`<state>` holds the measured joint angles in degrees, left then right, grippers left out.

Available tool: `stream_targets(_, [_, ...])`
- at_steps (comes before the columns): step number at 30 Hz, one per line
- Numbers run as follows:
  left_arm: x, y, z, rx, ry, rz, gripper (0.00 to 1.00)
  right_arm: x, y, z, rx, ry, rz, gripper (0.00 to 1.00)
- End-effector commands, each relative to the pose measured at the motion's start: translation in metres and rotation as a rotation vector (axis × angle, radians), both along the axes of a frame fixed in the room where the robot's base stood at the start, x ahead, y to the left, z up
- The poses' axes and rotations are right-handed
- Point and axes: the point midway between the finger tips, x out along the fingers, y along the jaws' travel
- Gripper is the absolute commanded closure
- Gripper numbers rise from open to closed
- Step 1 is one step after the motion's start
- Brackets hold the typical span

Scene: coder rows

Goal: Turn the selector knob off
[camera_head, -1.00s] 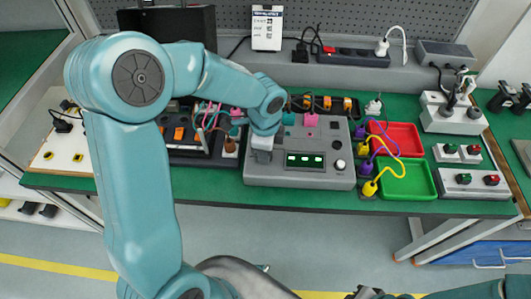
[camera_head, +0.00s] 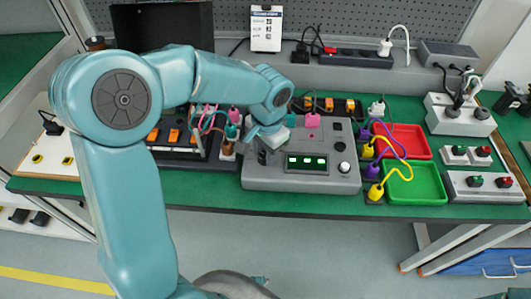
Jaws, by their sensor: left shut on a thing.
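The grey control box (camera_head: 290,181) stands on the green bench, with a small green-lit display on its front half. The dark selector knob (camera_head: 262,157) is at the left of its top, partly hidden by my left gripper. My left gripper (camera_head: 264,147) reaches in from the left, tilted, and is shut on the knob; its fingertips are hard to make out. A round white knob (camera_head: 344,168) sits right of the display. My right gripper is out of view.
Red (camera_head: 405,140) and green (camera_head: 418,184) trays with yellow and purple cables lie to the right. Grey button boxes (camera_head: 490,185) stand farther right. A dark switch panel (camera_head: 185,152) with coloured plugs is close on the left.

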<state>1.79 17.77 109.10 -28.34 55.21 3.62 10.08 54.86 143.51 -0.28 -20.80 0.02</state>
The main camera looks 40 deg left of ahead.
Motion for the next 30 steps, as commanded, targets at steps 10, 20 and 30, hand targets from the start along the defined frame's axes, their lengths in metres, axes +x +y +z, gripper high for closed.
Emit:
stream_targets(10, [0.0,0.0,-0.001,0.001,0.001,0.303,0.96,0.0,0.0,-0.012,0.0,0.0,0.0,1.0])
stream_targets(20, [0.0,0.0,-0.001,0.001,0.001,0.494,0.96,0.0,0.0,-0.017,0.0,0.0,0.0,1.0])
stream_targets(30, [0.0,0.0,0.0,0.001,0.002,0.565,0.96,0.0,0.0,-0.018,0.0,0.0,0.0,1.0])
